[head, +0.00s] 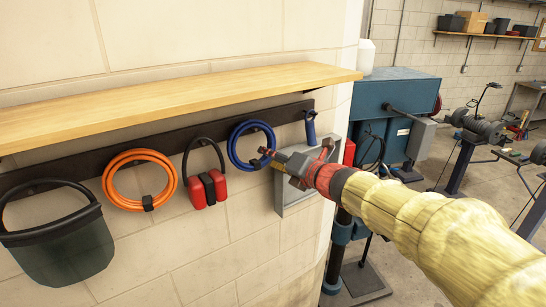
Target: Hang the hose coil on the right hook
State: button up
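Two coils hang along the dark wall rail (85,166): an orange coil (112,163) with a black strap at its lower right, and a blue coil (234,150) further right. The frame does not show which one is the hose coil of the task. My gripper (270,154) comes in from the right, its tip at the lower right edge of the blue coil. I cannot tell whether it touches or grips the coil, or whether its fingers are open. The hooks are mostly hidden behind the hanging things, and I cannot pick out a bare right hook.
A wooden shelf (180,92) juts out above the rail. A dark bucket (62,250), red ear defenders (207,188) and a small blue item (310,127) also hang there. A grey tray-like box (291,200) is behind my gripper. A blue machine (395,95) stands right of the wall.

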jog(key=v, duration=1.1)
jog(key=w+d+f+m+t+h, duration=0.1)
jog(key=d+f+m+h, duration=0.25)
jog(key=d+m, duration=0.35)
jog(key=d+f+m+h, duration=0.2)
jog(key=d+m+h, duration=0.3)
jog(key=d+m, duration=0.2)
jog(key=s+d+f+m+g+h+b, duration=0.2)
jog(key=s+d+f+m+h+b, duration=0.1)
jog(key=s+d+f+m, duration=0.4)
jog(key=s+f+m+g+b, duration=0.5)
jog(key=s+f+m, duration=0.4)
jog(key=s+f, duration=0.2)
jog(key=s+a+f+m+y+b, duration=0.1)
jog(key=s+a+f+m+b, duration=0.1)
jog(key=s+f+b, duration=0.4)
jog(key=s+a+f+m+g+y+b, duration=0.1)
jog(key=s+a+f+m+b, duration=0.1)
jog(key=s+a+f+b, duration=0.3)
notch_tip(320, 180, down, 3)
jog(key=shift+s+a+f+b, duration=0.1)
jog(key=shift+s+a+b, duration=0.2)
jog(key=shift+s+b, duration=0.75)
